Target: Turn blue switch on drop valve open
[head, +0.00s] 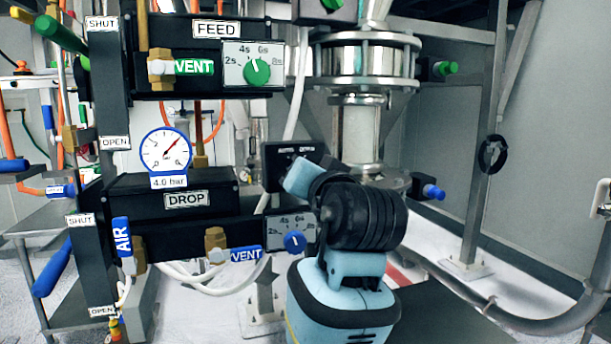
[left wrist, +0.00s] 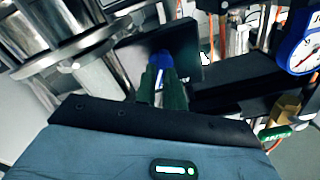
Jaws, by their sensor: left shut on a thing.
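A black switch box (head: 276,163) stands right of the DROP unit in the head view, with white lettering I cannot fully read along its top. In the left wrist view, the dark switch box (left wrist: 188,55) carries a blue switch (left wrist: 162,58). My left gripper (left wrist: 162,75), with dark green fingers, is shut on this blue switch. In the head view my arm covers the lower right of the box and hides the fingers and switch. The angle of the switch cannot be told clearly. My right gripper is not in view.
The DROP unit (head: 165,196) has a blue timer dial (head: 294,242) close to my arm. Above it are a gauge (head: 165,151) and the FEED unit (head: 200,50) with a green dial. A steel and glass column (head: 362,125) stands behind my arm.

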